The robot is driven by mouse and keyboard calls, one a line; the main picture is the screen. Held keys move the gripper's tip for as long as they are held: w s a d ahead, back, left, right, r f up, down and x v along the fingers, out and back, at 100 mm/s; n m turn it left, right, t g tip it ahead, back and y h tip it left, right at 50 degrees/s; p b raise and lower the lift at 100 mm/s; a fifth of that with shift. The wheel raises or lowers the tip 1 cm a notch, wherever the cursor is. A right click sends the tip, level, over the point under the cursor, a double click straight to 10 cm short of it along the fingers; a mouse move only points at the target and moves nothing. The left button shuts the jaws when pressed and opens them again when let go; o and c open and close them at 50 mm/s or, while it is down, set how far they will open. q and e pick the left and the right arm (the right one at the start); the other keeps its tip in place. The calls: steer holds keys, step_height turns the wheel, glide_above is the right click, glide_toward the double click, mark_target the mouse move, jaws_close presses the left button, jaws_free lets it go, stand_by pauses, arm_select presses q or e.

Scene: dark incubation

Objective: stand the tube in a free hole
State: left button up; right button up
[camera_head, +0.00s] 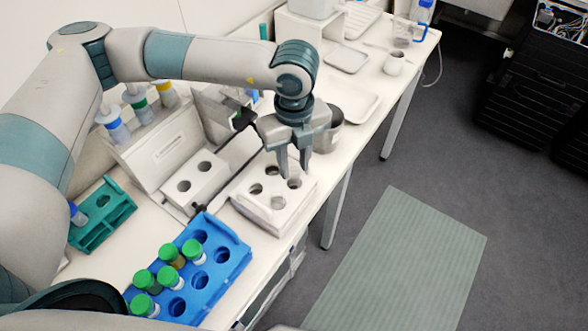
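My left gripper (293,172) points down over a white block with several round holes (246,205). Its two fingers are apart and no tube shows between them. The fingertips are close above the block's right-hand hole; I cannot tell whether they touch it. A blue rack (236,262) at the front holds several green-capped tubes (170,253), with some holes empty. A green rack (112,222) at the left has a blue-capped tube (77,213) at its left end. My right gripper is not in view.
A grey cup (328,132) stands just behind the gripper. White trays (346,59) lie farther back. The table's right edge is close to the holed block.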

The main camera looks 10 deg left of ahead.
arm_select(q)
step_height(320, 180, up, 10)
steer(key=b, duration=0.2)
steer(key=shift+f+b, duration=0.25)
steer(key=shift+b, duration=0.15)
stand_by(0.4)
